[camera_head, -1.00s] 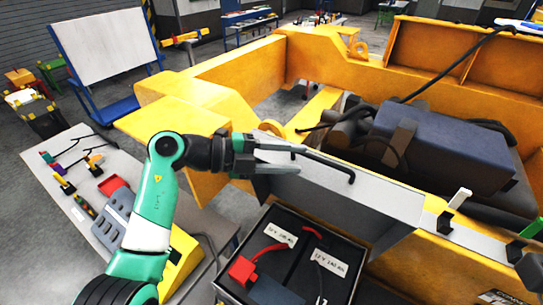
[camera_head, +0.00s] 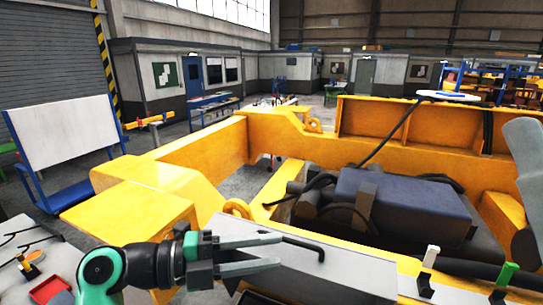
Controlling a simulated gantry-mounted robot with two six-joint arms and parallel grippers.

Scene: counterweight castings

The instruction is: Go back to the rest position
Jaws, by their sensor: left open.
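My left gripper (camera_head: 279,252) is at the lower middle of the head view, on a green and black arm from the bottom left. Its two grey fingers are apart, with nothing visible between them. It appears in front of a grey panel (camera_head: 335,275) along the near side of the yellow frame (camera_head: 150,185); I cannot tell how close. My right gripper is not in view.
A dark blue block (camera_head: 405,205) with black hoses lies inside the yellow frame. White and green upright clips (camera_head: 431,257) stand at the lower right. A table with a red tray (camera_head: 50,290) is at the lower left. A whiteboard (camera_head: 65,132) stands behind.

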